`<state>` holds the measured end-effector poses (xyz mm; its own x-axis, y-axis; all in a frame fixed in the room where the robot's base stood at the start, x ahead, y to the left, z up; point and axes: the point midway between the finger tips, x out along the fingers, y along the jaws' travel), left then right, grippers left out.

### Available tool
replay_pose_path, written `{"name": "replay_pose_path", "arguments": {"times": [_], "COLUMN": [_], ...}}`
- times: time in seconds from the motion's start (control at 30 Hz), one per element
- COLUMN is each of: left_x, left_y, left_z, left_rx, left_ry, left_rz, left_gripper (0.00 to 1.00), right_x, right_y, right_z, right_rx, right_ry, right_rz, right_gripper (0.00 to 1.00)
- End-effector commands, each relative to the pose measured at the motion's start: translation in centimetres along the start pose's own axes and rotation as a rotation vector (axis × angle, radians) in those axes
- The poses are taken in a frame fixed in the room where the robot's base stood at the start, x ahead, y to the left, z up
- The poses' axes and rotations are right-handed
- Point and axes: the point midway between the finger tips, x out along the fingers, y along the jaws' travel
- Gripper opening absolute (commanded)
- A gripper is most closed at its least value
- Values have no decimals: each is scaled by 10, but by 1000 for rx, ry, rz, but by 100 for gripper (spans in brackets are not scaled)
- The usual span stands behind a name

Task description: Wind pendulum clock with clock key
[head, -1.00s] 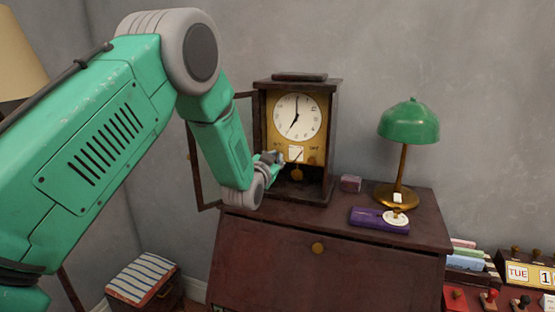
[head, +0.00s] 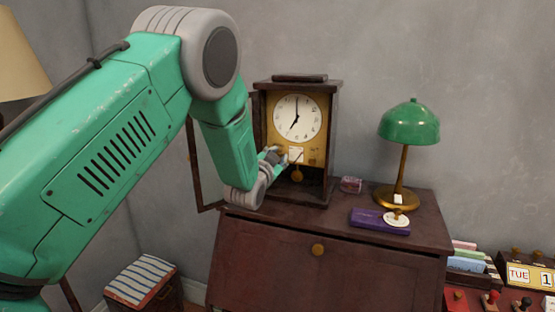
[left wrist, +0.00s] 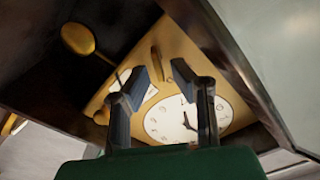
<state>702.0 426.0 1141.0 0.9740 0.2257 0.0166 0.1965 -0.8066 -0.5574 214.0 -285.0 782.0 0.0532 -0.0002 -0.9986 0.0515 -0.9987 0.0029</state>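The pendulum clock (head: 326,145) stands on the dark cabinet with its glass door swung open to the left. Its white dial (head: 297,118) sits above a gold front plate, and the pendulum bob (left wrist: 78,38) hangs below. My left gripper (head: 277,153) is at the lower left of the plate. In the left wrist view its fingers (left wrist: 158,72) are apart. My right gripper is out of view.
The open door frame (head: 196,170) stands left of my left forearm. On the cabinet top (head: 432,225), right of the clock, are a small pink box (head: 351,184), a purple case (head: 372,222) with a white disc, and a green lamp (head: 409,125).

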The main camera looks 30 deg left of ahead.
Motion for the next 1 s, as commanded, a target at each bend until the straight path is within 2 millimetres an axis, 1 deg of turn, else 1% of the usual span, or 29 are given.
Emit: {"name": "replay_pose_path", "arguments": {"times": [0.27, 0.3, 0.43, 0.57, 0.8, 0.9, 1.0], "left_x": [-1, -2, -11, -34, -86, -103, -113], "left_y": [-1, -1, -1, 0, 4, 5, 5], "left_z": [8, 9, 10, 9, 3, 1, 1], "left_rx": [-2, -3, -5, -3, 2, 4, 4], "left_ry": [-13, -15, -17, -17, -14, -13, -11], "left_rz": [2, 2, 4, 5, 4, 5, 5], "left_gripper": [26, 26, 26, 26, 26, 26, 26], "right_x": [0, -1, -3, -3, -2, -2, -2], "right_y": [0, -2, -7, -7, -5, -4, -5], "right_z": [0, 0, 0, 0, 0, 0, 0], "right_rx": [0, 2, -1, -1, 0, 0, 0], "right_ry": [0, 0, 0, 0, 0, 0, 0], "right_rz": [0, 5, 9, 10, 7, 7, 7], "right_gripper": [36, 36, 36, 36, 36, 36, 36]}}
